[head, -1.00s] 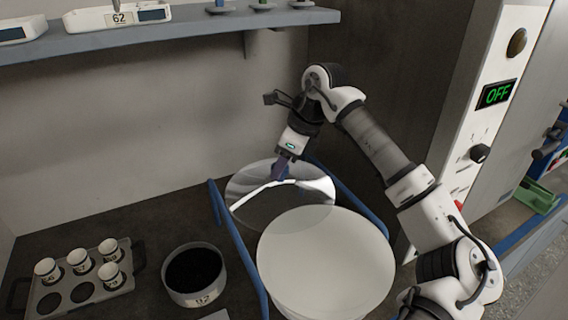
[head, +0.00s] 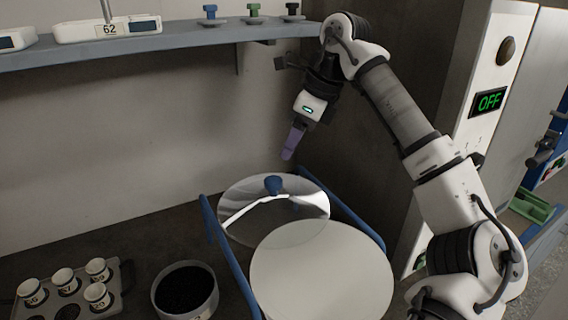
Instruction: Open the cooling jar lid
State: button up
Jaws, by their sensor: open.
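The clear, shiny round lid (head: 245,222) with a blue knob (head: 273,185) rests between the blue rails, behind and slightly left of the big pale round jar (head: 320,272). The lid's near edge meets the jar's far edge in the picture; I cannot tell if they touch. The jar's pale round top faces up with no lid over most of it. My gripper (head: 293,143) hangs above the knob, slightly to its right, with its purple fingers pointing down. It is open, empty and apart from the knob. The gap between the fingers is hard to see from here.
Blue rails (head: 229,258) flank the lid and jar. A bowl of black material (head: 185,290) and a tray with several small cups (head: 70,309) stand at left. A shelf (head: 170,40) runs above. A white panel reading OFF (head: 489,102) stands at right.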

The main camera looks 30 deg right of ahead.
jog(key=shift+v, duration=1.6)
